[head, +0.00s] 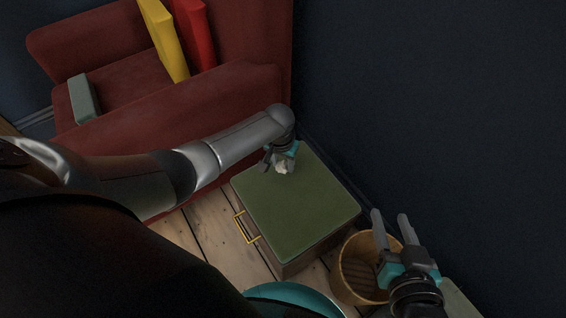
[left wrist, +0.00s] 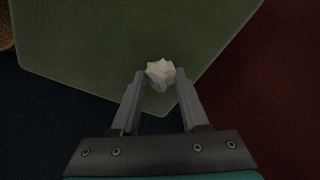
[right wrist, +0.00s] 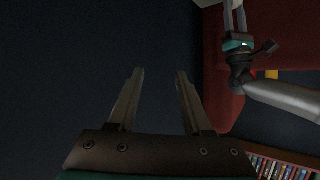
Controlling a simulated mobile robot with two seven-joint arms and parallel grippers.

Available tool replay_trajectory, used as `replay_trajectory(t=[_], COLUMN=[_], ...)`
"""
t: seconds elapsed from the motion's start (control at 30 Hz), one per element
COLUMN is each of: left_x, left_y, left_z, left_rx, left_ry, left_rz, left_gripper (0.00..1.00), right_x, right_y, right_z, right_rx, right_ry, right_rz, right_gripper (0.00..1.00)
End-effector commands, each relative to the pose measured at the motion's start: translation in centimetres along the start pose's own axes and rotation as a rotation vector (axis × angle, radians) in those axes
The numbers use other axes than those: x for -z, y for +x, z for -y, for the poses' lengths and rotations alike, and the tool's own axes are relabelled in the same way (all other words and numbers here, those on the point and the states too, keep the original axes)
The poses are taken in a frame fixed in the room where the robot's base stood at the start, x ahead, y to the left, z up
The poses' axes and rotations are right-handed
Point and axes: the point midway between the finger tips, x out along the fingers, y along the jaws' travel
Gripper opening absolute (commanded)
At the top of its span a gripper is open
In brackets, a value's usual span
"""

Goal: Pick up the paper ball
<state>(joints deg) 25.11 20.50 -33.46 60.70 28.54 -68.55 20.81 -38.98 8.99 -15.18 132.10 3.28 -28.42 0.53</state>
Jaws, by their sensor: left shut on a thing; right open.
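A small crumpled white paper ball (head: 282,168) is at the far end of a green-topped box (head: 300,205). My left gripper (head: 279,163) is at the ball, low over the box top. In the left wrist view the paper ball (left wrist: 160,73) sits between the tips of my left gripper (left wrist: 160,82), which is shut on it. I cannot tell whether the ball still touches the green top. My right gripper (head: 390,222) is open and empty, above the basket's right side; in the right wrist view its fingers (right wrist: 160,75) are apart with nothing between them.
A round wicker basket (head: 352,262) stands right of the box. A dark wall (head: 440,100) borders the right.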

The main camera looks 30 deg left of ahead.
Motion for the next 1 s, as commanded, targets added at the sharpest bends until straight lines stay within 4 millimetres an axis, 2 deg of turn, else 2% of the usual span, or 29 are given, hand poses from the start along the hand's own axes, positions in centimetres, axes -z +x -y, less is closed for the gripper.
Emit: replay_trajectory(t=[0.47, 0.93, 1.0], left_x=[0.4, 0.8, 0.9], left_y=[-3.1, -6.4, -7.3], left_z=[0.1, 0.1, 0.1], left_rx=[0.0, 0.0, 0.001], left_ry=[-0.001, -0.001, -0.001], left_rz=[0.0, -0.002, -0.002], left_gripper=[0.0, 0.0, 0.0], right_x=[-1.4, -2.8, -3.9], right_y=[-2.5, -7.9, -7.1], right_z=[-3.4, -6.3, -6.4], right_rx=[-0.097, -0.202, -0.198], right_ry=[-0.027, -0.005, -0.004], right_rz=[0.341, 0.691, 0.709], right_gripper=[0.5, 0.5, 0.5])
